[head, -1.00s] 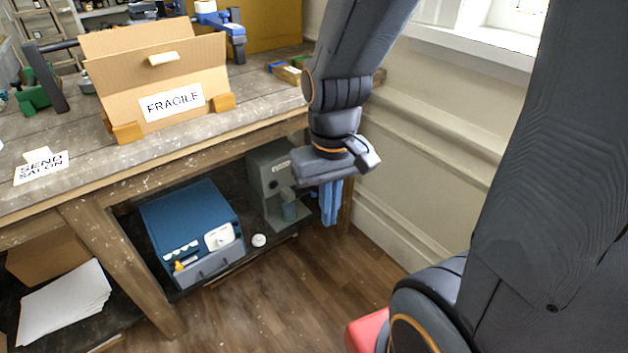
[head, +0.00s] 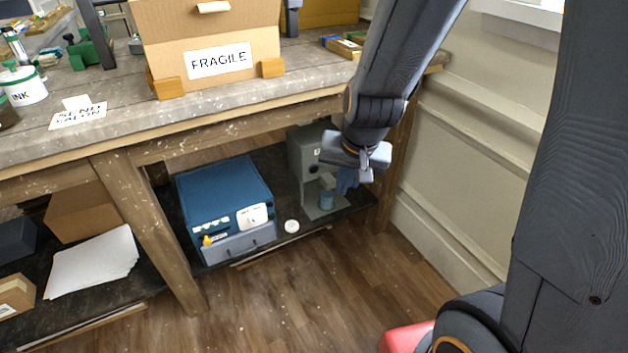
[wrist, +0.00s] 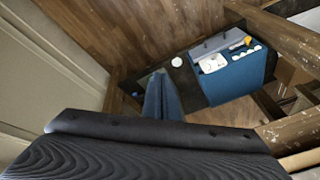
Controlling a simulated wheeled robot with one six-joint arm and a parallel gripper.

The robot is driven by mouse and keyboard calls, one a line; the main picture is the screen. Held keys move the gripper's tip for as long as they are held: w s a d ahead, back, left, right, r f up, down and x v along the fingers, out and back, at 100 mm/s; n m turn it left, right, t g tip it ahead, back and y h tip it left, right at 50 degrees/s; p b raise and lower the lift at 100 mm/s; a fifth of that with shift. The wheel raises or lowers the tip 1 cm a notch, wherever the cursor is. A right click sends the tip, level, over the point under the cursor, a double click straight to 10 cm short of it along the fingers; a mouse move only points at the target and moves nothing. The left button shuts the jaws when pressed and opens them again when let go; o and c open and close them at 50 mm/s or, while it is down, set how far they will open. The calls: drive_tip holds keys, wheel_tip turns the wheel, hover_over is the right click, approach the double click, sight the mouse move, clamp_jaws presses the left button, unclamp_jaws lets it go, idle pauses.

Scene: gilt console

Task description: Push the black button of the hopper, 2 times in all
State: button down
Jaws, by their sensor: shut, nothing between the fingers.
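The hopper looks to be the grey-green machine (head: 304,158) on the low shelf under the bench. A small jar (head: 327,194) stands at its front. Small round details show on its front, but I cannot make out clearly which is the black button. My gripper (head: 347,182) is shut and empty, its blue fingers pointing down at the right of the machine. My wrist covers part of the machine's upper right, and I cannot tell whether the fingers touch it. In the wrist view the shut fingers (wrist: 163,98) point toward the shelf and floor.
A blue box (head: 225,195) with a white dial stands left of the machine. A white round piece (head: 291,226) lies near the shelf's front edge. The bench top (head: 120,125) overhangs the shelf. The wall (head: 455,160) is close on the right. The floor in front is clear.

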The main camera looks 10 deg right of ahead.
sight(314, 170)
drive_tip(key=w+d+f+m+t+h+b, duration=0.2)
drive_tip(key=w+f+m+t+b, duration=0.3)
drive_tip(key=w+f+b, duration=0.7)
drive_tip(key=w+d+f+m+t+h+b, duration=0.2)
drive_tip(key=w+f+m+t+h+b, duration=0.2)
drive_tip(key=w+f+m+b, duration=0.4)
drive_tip(key=w+f+h+b, duration=0.1)
drive_tip(key=w+f+b, duration=0.4)
drive_tip(key=w+f, duration=0.2)
drive_tip(key=shift+w+f+t+b, duration=0.3)
drive_tip(key=shift+f+t, duration=0.1)
drive_tip(key=shift+f, duration=0.4)
drive_tip(key=w+a+b, duration=0.2)
drive_tip(key=w, duration=0.6)
drive_tip(key=shift+w+a, duration=0.2)
drive_tip(key=shift+a, duration=0.2)
drive_tip(key=shift+w+a, duration=0.15)
drive_tip(key=shift+w, duration=0.25)
